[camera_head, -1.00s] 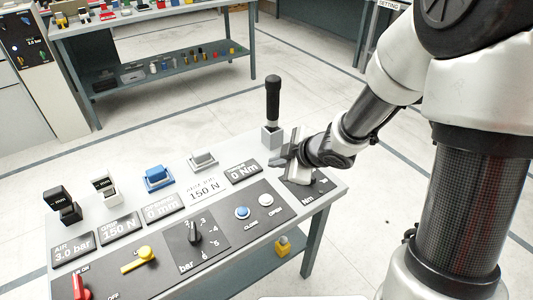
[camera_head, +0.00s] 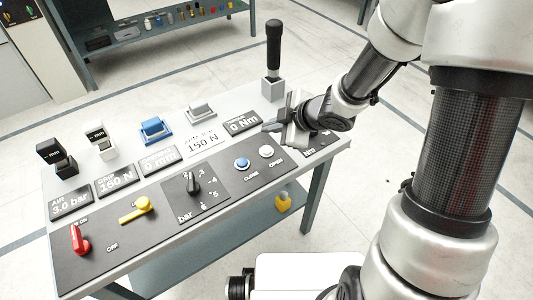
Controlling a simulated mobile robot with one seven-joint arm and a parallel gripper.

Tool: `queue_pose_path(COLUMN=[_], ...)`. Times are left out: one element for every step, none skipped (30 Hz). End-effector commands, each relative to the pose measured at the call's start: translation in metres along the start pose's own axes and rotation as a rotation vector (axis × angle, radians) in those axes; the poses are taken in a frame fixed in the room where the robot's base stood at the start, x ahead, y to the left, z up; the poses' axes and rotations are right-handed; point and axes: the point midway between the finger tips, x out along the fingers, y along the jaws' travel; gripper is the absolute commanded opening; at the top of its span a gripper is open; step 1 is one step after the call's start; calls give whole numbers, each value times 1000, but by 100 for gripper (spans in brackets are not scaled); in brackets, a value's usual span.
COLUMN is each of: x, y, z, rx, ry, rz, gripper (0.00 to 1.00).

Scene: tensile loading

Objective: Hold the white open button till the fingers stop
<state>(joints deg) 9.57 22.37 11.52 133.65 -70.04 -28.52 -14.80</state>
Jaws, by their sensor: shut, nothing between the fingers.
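The white open button (camera_head: 266,152) sits on the dark front panel, just above its OPEN label, to the right of the blue close button (camera_head: 242,163). My gripper (camera_head: 268,127) is shut and empty. It is above the panel's right part, up from the white button in the picture and apart from it, with its fingers pointing left. The button's top is in full view.
A lever with a black grip (camera_head: 274,50) stands behind my gripper. The black selector knob (camera_head: 193,184), yellow handle (camera_head: 138,209) and red handle (camera_head: 79,240) stick up from the panel. Several display plates and blocks fill the left part of the bench.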

Motion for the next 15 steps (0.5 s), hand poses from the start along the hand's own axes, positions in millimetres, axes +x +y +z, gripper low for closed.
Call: queue_pose_path(x=[11, 14, 18, 21, 24, 27, 29, 32, 34, 35, 36, 37, 38, 38, 38], y=[-8, -10, -14, -16, -18, -20, -22, -23, -25, -26, -26, -27, -27, -28, -28], z=[8, 10, 14, 16, 18, 20, 22, 23, 25, 26, 26, 27, 27, 28, 28], rx=[0, 0, 0, 0, 0, 0, 0, 1, 1, 1, 2, 2, 2, 1, 1], ry=[0, 0, 0, -1, -1, 0, 0, 0, 0, 0, 0, 0, 0, 0, 0], rz=[0, 0, 0, 0, 0, 0, 0, 0, 0, 0, 0, 0, 0, 0, 0], gripper=[0, 0, 0, 0, 0, 0, 0, 0, 0, 0, 0, 0, 0, 0, 0])
